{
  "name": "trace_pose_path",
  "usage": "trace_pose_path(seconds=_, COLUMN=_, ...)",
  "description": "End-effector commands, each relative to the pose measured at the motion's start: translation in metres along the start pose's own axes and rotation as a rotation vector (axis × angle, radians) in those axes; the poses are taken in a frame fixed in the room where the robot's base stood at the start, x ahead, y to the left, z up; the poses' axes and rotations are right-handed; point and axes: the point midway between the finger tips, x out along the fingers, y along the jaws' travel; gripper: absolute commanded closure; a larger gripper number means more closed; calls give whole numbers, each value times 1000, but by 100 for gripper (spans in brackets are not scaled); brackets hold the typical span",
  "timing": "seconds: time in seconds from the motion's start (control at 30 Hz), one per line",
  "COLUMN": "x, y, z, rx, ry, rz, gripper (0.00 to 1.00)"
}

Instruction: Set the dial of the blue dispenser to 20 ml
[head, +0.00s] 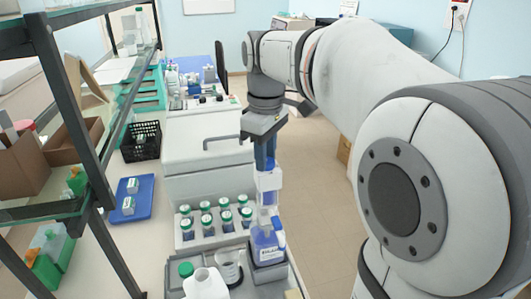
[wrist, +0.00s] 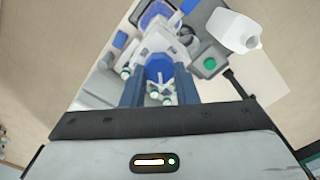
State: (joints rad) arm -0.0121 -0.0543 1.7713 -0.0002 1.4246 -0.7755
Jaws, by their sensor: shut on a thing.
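The blue dispenser (head: 267,246) stands upright near the front edge of the bench, with a blue-tinted bottle and a tall pale upper body. My gripper (head: 265,164) points down onto its top from above. In the wrist view my two blue fingers (wrist: 159,72) are on either side of a round blue part at the dispenser's top (wrist: 158,66), and they are shut on it. I cannot tell whether this part is the dial, and no scale or setting can be read.
A white rack (head: 198,244) of several green-capped jars stands left of the dispenser. A white bottle (head: 205,285) and a clear beaker (head: 229,266) stand in front of it. A blue tray (head: 143,208) lies further left, beside a glass-shelved frame. Open floor (head: 312,190) lies right of the bench.

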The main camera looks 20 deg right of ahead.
Motion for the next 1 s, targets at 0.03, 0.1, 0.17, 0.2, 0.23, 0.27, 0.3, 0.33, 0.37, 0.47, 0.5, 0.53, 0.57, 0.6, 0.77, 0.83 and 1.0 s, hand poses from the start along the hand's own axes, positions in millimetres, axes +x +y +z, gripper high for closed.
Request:
trace_pose_path(seconds=0.03, x=0, y=0, z=0, rx=0, ry=1, rz=0, gripper=96)
trace_pose_path(seconds=0.1, x=0, y=0, z=0, rx=0, ry=1, rz=0, gripper=73)
trace_pose_path(seconds=0.17, x=0, y=0, z=0, rx=1, ry=1, rz=0, gripper=68)
trace_pose_path(seconds=0.2, x=0, y=0, z=0, rx=1, ry=1, rz=0, gripper=64)
trace_pose_path(seconds=0.23, x=0, y=0, z=0, rx=1, ry=1, rz=0, gripper=62)
trace_pose_path(seconds=0.27, x=0, y=0, z=0, rx=1, ry=0, rz=0, gripper=59)
trace_pose_path(seconds=0.3, x=0, y=0, z=0, rx=1, ry=0, rz=0, gripper=56)
trace_pose_path(seconds=0.33, x=0, y=0, z=0, rx=1, ry=0, rz=0, gripper=54)
trace_pose_path(seconds=0.37, x=0, y=0, z=0, rx=1, ry=0, rz=0, gripper=51)
trace_pose_path(seconds=0.47, x=0, y=0, z=0, rx=1, ry=0, rz=0, gripper=51)
trace_pose_path(seconds=0.5, x=0, y=0, z=0, rx=1, ry=0, rz=0, gripper=51)
trace_pose_path(seconds=0.53, x=0, y=0, z=0, rx=1, ry=0, rz=0, gripper=51)
trace_pose_path(seconds=0.57, x=0, y=0, z=0, rx=1, ry=0, rz=0, gripper=51)
trace_pose_path(seconds=0.6, x=-1, y=0, z=0, rx=1, ry=0, rz=0, gripper=51)
trace_pose_path(seconds=0.77, x=-15, y=1, z=0, rx=2, ry=2, rz=2, gripper=51)
trace_pose_path(seconds=0.83, x=-26, y=1, z=0, rx=2, ry=3, rz=3, gripper=51)
trace_pose_path(seconds=1.0, x=-56, y=1, z=0, rx=2, ry=3, rz=2, gripper=51)
